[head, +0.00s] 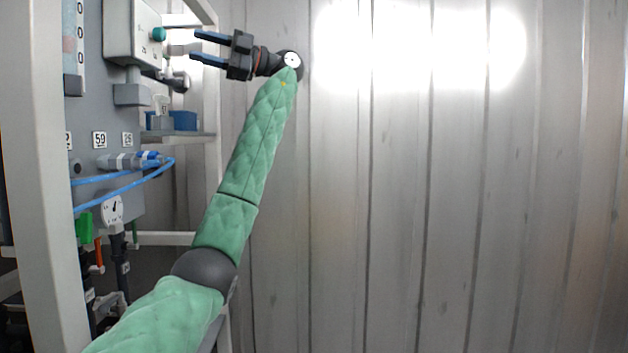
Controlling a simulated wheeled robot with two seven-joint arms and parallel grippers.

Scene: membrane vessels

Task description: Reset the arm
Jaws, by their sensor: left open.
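My left arm, in a green quilted sleeve, rises from the bottom left of the head view to the upper middle. Its left gripper (208,48) points left, with two dark blue fingers spread apart and nothing visible between them. The fingertips are just right of a grey control box (133,35) with a round green knob (158,34). I cannot tell from this view whether the fingertips touch anything. My right gripper is out of view.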

